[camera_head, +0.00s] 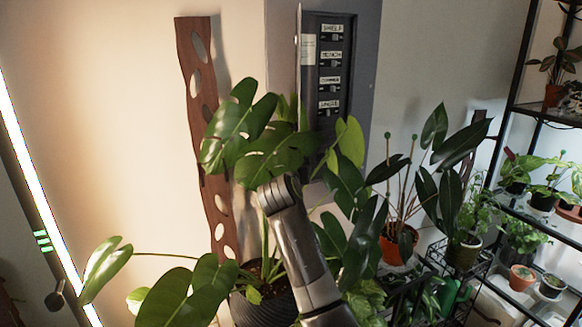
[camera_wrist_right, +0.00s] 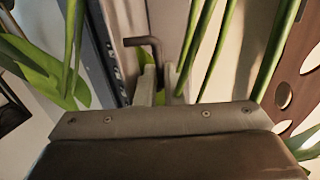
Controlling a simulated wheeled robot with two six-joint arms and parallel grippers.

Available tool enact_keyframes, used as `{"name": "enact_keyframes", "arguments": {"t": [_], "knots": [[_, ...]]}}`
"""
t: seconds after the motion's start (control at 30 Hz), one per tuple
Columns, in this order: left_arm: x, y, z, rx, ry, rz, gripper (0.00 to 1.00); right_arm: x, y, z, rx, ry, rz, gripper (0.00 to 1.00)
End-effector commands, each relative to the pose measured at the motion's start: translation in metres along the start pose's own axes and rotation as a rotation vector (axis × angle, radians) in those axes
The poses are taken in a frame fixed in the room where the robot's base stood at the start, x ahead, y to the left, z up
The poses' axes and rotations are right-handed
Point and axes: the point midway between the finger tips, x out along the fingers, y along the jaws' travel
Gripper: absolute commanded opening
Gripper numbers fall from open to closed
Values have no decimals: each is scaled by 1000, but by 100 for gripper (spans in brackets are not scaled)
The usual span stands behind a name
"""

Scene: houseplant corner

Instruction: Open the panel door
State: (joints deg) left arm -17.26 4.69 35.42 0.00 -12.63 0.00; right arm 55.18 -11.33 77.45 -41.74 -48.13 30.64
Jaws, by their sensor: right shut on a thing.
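The panel (camera_head: 334,85) is set in a grey housing on the wall, and its column of labelled switches is exposed. The panel door (camera_head: 299,70) shows as a narrow, nearly edge-on strip at the panel's left side, so it stands open. My right arm reaches up from below; its gripper is hidden behind leaves in the head view. In the right wrist view, my right gripper (camera_wrist_right: 160,85) has its fingertips close together on a dark bent handle (camera_wrist_right: 146,43). The handle's lower end goes between the fingers. My left gripper is in neither view.
A large monstera (camera_head: 270,130) in a dark ribbed pot (camera_head: 262,305) stands in front of the panel, its leaves around my arm. A wavy wooden board (camera_head: 200,130) hangs to the left. Potted plants and a black shelf rack (camera_head: 508,110) fill the right.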

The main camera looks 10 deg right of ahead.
Motion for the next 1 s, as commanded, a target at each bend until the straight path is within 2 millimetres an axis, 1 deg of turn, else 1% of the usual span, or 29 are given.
{"name": "enact_keyframes", "arguments": {"t": [0.03, 0.23, 0.73, 0.77, 0.9, 1.0], "knots": [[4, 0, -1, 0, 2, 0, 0, 3, -1, -5, -5, 14, 14, 0], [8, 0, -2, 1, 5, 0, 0, 8, -2, -6, -5, 15, 50, 0], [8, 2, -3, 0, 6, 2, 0, 10, -2, -9, -6, 19, 62, 0], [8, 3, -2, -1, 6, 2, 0, 10, -2, -9, -6, 19, 62, 12], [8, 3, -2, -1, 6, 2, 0, 10, -2, -8, -5, 17, 61, 29], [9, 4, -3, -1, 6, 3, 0, 10, -2, -6, -4, 14, 61, 29]]}}
